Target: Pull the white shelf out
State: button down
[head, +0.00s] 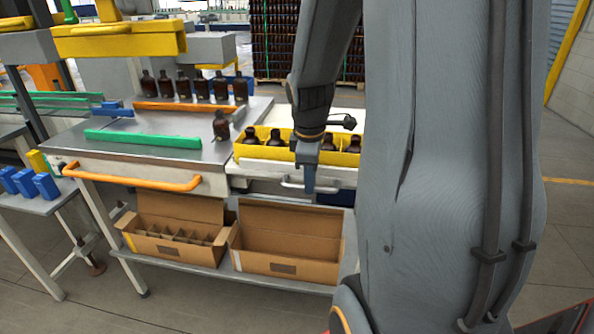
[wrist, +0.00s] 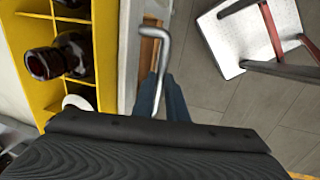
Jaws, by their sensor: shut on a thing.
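The white shelf (head: 261,172) is a flat drawer-like tray at the table's right side, with a grey bar handle (head: 291,184) on its front. A yellow divided crate (head: 247,151) holding several amber bottles sits on it. My gripper (head: 309,185) points down at the front of the shelf, shut on the handle. In the wrist view the bent metal handle (wrist: 163,50) runs between my blue fingers (wrist: 163,98), beside the white shelf edge (wrist: 129,50). My arm hides the right part of the shelf and crate in the head view.
Two open cardboard boxes, a divided one (head: 170,254) and an empty-looking one (head: 285,254), stand on the lower shelf. An orange handle (head: 135,181) is on the table front at left. Amber bottles (head: 196,88) stand in a row behind. Grey floor lies in front.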

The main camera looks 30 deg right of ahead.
jog(key=shift+s+a+f, duration=0.1)
jog(key=shift+s+a, duration=0.05)
jog(key=c, duration=1.8)
grip_release()
jog(key=shift+s+a, duration=0.1)
jog(key=shift+o, duration=0.2)
notch_tip(320, 180, up, 8)
jog(key=b, duration=0.1)
jog(key=shift+s+a, duration=0.45)
jog(key=shift+f, duration=0.15)
jog(key=s+a+f+m, duration=0.3)
jog(key=a+f+m, duration=0.1)
jog(key=a, duration=0.4)
jog(key=s+a+f+m+y, duration=0.1)
jog(key=s+a+f+m, duration=0.2)
jog(key=a, duration=0.6)
notch_tip(320, 180, down, 3)
jog(key=m, duration=0.2)
jog(key=shift+s+a+m, duration=0.15)
jog(key=shift+m, duration=0.15)
